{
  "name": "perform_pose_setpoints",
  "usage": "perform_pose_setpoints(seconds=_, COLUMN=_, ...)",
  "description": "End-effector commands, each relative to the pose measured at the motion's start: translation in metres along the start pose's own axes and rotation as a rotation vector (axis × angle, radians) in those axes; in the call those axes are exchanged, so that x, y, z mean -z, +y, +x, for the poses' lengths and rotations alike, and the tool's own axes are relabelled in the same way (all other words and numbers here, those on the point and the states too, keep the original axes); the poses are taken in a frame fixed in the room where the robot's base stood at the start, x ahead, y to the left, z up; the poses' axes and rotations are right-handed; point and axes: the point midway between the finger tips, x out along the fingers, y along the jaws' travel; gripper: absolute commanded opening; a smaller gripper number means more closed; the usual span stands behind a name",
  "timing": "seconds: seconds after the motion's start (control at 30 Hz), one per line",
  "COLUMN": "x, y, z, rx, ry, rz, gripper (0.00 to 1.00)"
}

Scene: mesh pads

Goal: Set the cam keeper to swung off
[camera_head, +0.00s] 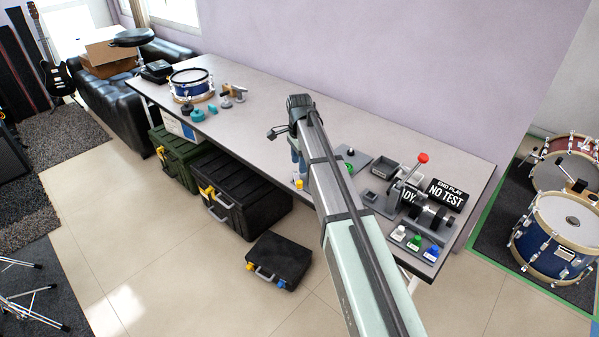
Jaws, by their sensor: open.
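My gripper (279,131) is over the middle of the long grey bench, and its dark fingers point to the left. It is small in view, with nothing visible between the fingers. A grey bench fixture (400,190) with a red-knobbed lever (422,158) stands at the bench's right end, well to the right of my gripper. A dark roller or shaft (432,217) lies across its front. I cannot single out the cam keeper or tell its position. My arm hides part of the bench left of the fixture.
White, green and blue buttons (416,241) sit at the bench's front right edge. Black signs (447,194) stand behind the roller. The bench's back middle (370,125) is clear.

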Motion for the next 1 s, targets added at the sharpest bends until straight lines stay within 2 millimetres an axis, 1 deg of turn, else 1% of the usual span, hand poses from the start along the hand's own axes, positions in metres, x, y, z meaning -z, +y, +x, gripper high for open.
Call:
perform_pose_setpoints(seconds=0.03, x=0.000, y=-0.001, z=-0.010, rx=0.002, ry=0.000, rz=0.000, gripper=0.50)
perform_pose_setpoints(seconds=0.2, x=0.000, y=-0.001, z=-0.034, rx=0.002, ry=0.000, rz=0.000, gripper=0.50)
perform_pose_setpoints(seconds=0.4, x=0.000, y=0.000, z=-0.050, rx=0.000, ry=0.000, rz=0.000, gripper=0.50)
perform_pose_setpoints(seconds=0.57, x=0.000, y=0.000, z=-0.054, rx=0.000, ry=0.000, rz=0.000, gripper=0.50)
perform_pose_setpoints(seconds=0.87, x=-0.001, y=-0.001, z=-0.053, rx=0.002, ry=0.000, rz=-0.003, gripper=0.50)
perform_pose_setpoints(seconds=0.97, x=-0.005, y=-0.011, z=-0.047, rx=0.024, ry=-0.002, rz=-0.040, gripper=0.50)
perform_pose_setpoints(seconds=1.0, x=-0.008, y=-0.020, z=-0.042, rx=0.045, ry=-0.004, rz=-0.069, gripper=0.50)
